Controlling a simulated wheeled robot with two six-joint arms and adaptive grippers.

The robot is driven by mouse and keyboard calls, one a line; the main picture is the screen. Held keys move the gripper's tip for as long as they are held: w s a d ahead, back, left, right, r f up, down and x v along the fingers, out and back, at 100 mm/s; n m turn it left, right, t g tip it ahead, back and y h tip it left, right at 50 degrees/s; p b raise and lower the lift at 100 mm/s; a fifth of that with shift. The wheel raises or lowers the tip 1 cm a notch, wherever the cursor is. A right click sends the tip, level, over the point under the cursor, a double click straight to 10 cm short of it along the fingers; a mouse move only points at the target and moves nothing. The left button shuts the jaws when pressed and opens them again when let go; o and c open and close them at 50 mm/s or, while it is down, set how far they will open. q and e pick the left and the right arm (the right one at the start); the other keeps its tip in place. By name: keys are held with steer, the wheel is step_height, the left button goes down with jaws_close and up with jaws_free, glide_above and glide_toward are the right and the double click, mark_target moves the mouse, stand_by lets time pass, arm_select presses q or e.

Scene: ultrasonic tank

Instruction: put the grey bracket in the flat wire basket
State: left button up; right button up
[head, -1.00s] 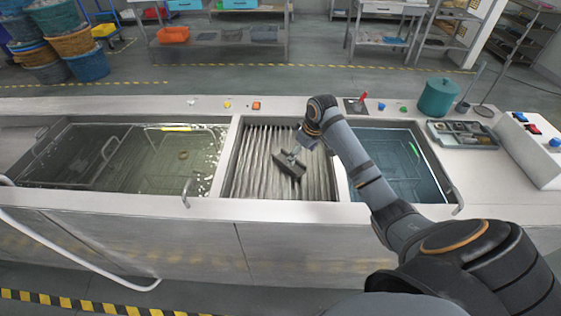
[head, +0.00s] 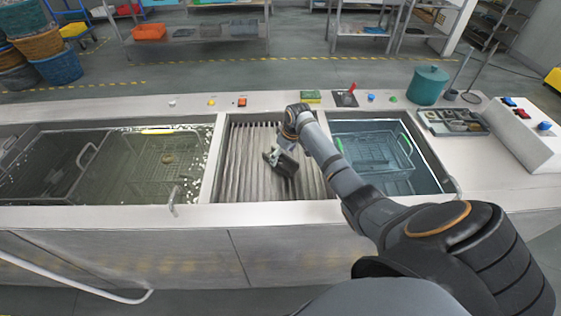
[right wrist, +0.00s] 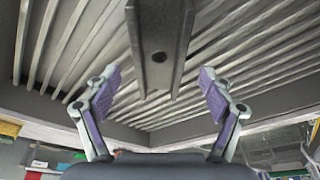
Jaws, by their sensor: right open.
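The grey bracket (head: 286,165) is a dark grey channel piece over the ribbed middle bay. In the right wrist view the bracket (right wrist: 159,45) shows a round hole and two side walls. My right gripper (head: 272,154) is beside it in the head view. In the right wrist view my right gripper (right wrist: 159,76) is open, one purple-padded finger on each side of the bracket's near end, with gaps between. Wire baskets sit in the left tank (head: 150,165) and the right tank (head: 372,160); I cannot tell which is the flat one. My left gripper is out of view.
The ribbed bay (head: 235,175) lies between two liquid-filled tanks with raised rims. A teal pot (head: 427,86), a tray of small parts (head: 455,122) and a switch box (head: 525,130) stand on the right of the counter. The front ledge is mostly clear.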

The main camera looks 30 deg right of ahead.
steer(key=x, duration=0.2)
steer(key=shift+w+f, duration=0.15)
steer(key=shift+f, duration=0.1)
steer(key=c, duration=1)
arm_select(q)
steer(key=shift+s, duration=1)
arm_select(e)
jaws_close()
steer(key=shift+r, duration=0.5)
arm_select(q)
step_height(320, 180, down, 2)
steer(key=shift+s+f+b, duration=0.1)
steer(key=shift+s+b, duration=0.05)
steer(key=shift+b, duration=0.95)
arm_select(e)
steer(key=s+a+r, duration=0.8)
steer(key=s+r, duration=0.3)
steer(key=r, duration=0.1)
steer(key=shift+s, duration=0.2)
